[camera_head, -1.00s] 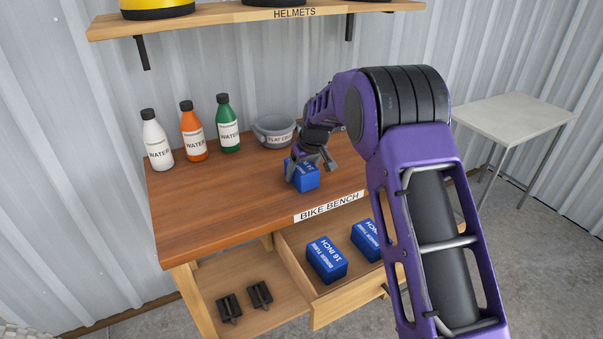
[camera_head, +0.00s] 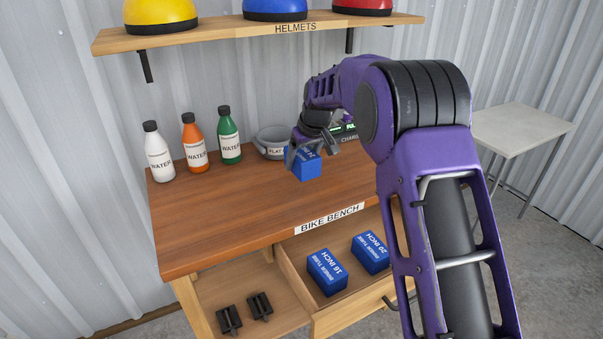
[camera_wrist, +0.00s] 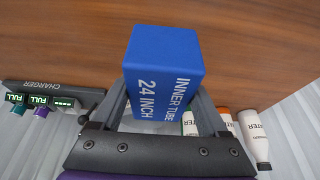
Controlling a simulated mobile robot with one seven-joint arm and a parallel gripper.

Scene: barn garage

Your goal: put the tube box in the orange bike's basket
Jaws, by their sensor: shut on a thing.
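My gripper (camera_head: 308,147) is shut on a blue tube box (camera_head: 304,165) above the bench top. In the wrist view the box (camera_wrist: 162,75) sits between the two fingers and reads "INNER TUBE 24 INCH". Two more blue tube boxes lie in the open drawer: one marked 16 inch (camera_head: 327,272) and one marked 20 inch (camera_head: 371,252). No orange bike or basket is in view.
The bike bench (camera_head: 225,220) holds white (camera_head: 157,155), orange (camera_head: 194,145) and green (camera_head: 229,138) water bottles. A grey bowl (camera_head: 270,142) and a charger (camera_wrist: 45,95) are near my gripper. A helmet shelf (camera_head: 230,32) hangs above. A pale table (camera_head: 520,125) stands at right.

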